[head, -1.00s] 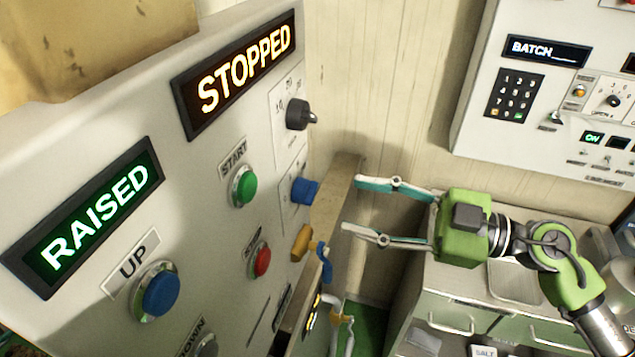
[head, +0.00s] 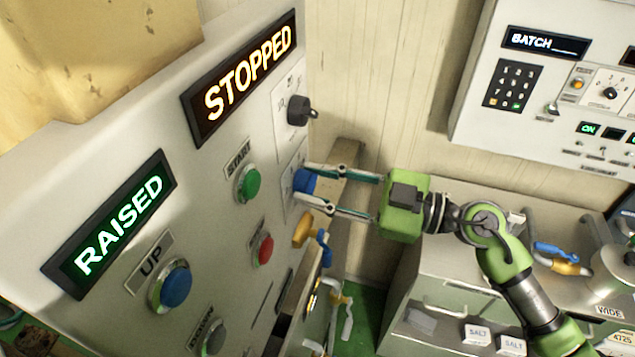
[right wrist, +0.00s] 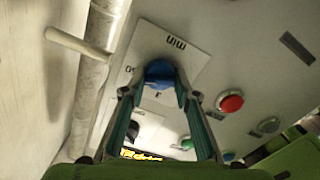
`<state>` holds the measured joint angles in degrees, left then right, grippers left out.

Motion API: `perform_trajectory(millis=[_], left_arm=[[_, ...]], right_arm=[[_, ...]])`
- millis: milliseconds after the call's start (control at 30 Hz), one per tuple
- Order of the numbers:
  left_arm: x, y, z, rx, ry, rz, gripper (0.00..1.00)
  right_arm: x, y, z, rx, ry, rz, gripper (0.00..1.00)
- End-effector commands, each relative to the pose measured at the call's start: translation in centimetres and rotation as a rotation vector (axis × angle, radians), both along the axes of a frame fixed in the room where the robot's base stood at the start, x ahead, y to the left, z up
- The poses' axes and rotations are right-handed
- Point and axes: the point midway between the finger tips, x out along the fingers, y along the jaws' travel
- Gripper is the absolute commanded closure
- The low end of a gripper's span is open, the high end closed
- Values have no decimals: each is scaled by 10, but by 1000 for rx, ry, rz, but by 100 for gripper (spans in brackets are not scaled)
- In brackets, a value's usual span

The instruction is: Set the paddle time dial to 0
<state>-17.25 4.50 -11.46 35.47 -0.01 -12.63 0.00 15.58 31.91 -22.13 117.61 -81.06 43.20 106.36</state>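A blue knob (head: 304,181) sits on the right part of the grey panel, below a black knob (head: 299,111). In the right wrist view the blue knob (right wrist: 160,71) is on a white plate (right wrist: 176,43) marked "min". My right gripper (head: 303,183) has its two fingertips at the blue knob, one on each side. I cannot tell whether the fingers press on it. The fingers and the viewing angle hide most of the scale, so the knob's setting cannot be read. My left gripper is not in view.
The panel carries a green START button (head: 249,184), a red button (head: 263,248), a blue UP button (head: 174,284) and signs reading STOPPED (head: 245,75) and RAISED (head: 118,226). A yellow-orange knob (head: 303,229) sits just below the gripper. A bench (head: 450,250) stands at right.

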Motion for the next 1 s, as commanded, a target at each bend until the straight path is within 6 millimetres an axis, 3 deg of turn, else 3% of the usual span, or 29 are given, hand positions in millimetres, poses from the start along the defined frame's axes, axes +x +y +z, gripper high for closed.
perform_trajectory(millis=[467,1000], left_arm=[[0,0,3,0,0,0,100],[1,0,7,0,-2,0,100]], right_arm=[[0,0,0,-27,-78,1,93],[-1,0,-1,-171,-519,2,93]])
